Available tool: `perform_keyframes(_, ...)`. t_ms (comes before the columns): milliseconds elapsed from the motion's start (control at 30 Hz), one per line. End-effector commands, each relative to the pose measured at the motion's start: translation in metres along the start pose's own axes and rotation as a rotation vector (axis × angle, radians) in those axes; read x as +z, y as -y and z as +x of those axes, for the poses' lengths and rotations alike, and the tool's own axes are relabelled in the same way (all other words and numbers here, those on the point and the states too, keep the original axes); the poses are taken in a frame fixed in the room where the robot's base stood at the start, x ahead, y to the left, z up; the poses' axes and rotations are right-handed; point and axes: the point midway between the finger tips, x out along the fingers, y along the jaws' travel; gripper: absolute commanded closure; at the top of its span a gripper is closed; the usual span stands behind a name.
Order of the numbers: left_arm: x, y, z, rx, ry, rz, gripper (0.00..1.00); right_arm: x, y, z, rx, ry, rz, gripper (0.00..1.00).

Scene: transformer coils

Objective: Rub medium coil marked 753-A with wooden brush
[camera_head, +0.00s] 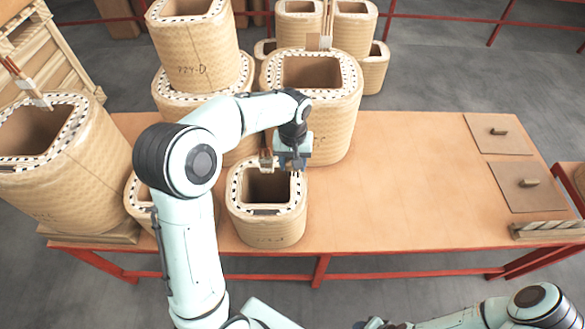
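A small woven tan coil (268,232) stands upright at the front of the table, with a dark mark on its front too small to read. My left gripper (293,164) points down at the back right of its rim, beside a brown tab. I cannot tell whether its fingers are open or hold anything. A larger coil (338,130) stands just behind; no mark on it is readable. My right arm lies at the bottom right, its end cut off by the picture edge. A wooden strip with a ridged grey side (546,230) lies at the right; I cannot tell if it is the brush.
A coil marked 724-D (192,50) sits on another coil. A large coil (55,160) stands at the left, and another is partly behind my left arm. Two flat boards with small blocks (497,146) lie at the right. The table's middle right (410,170) is clear.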

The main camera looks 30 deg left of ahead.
Motion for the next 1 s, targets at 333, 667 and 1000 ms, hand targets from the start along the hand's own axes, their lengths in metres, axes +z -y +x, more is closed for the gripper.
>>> perform_keyframes(333, -0.009, -0.001, -0.023, 0.001, -0.002, 0.001, 0.82, -0.018, 0.012, -0.017, -0.008, -0.022, -0.008, 0.57)
perform_keyframes(667, -0.008, 0.0, -0.021, 0.001, -0.001, 0.001, 0.82, -0.016, 0.011, -0.015, -0.007, -0.02, -0.007, 0.57)
perform_keyframes(1000, 0.012, -0.037, 0.008, -0.005, 0.004, 0.199, 0.82, -0.017, 0.011, -0.016, -0.007, -0.02, -0.007, 0.57)
